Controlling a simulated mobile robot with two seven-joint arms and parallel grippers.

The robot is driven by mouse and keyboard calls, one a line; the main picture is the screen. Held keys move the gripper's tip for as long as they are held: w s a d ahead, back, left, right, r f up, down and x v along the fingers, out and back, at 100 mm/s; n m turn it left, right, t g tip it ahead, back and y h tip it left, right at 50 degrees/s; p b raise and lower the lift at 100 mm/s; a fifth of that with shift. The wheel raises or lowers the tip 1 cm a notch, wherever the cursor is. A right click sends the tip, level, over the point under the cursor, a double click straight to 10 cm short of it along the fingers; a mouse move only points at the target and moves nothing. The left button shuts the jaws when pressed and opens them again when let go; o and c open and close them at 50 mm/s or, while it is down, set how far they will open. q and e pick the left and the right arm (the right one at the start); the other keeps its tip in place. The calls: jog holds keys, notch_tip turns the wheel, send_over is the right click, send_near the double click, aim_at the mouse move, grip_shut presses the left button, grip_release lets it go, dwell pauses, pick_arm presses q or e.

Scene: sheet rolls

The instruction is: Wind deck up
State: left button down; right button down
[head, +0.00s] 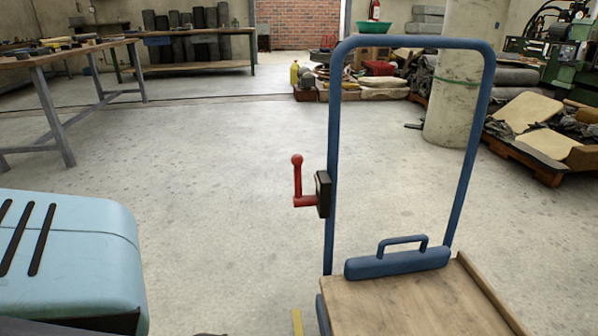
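A trolley with a blue tubular frame (333,130) stands at the right of the head view. Its flat wooden deck (410,305) shows at the bottom right, with a raised lip along its right side. A blue bar with a small handle (397,262) sits at the deck's far edge. A red crank (298,185) with its knob pointing up is mounted on a black box (322,193) on the frame's left upright. Nothing touches the crank. Neither of my grippers is in view. The deck's near part is cut off by the picture's lower edge.
A light-blue housing with dark slots (70,255) fills the lower left. Open concrete floor (210,190) lies between it and the trolley. A workbench (60,60) stands at the upper left. A round pillar (462,85) and a loaded pallet (540,165) stand behind the trolley.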

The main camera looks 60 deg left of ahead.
pick_arm(q)
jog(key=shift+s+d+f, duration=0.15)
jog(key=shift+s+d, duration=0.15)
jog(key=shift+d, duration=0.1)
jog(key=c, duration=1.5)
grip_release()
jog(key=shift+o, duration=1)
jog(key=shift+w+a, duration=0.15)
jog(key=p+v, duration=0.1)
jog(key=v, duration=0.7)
jog(key=shift+p, duration=0.4)
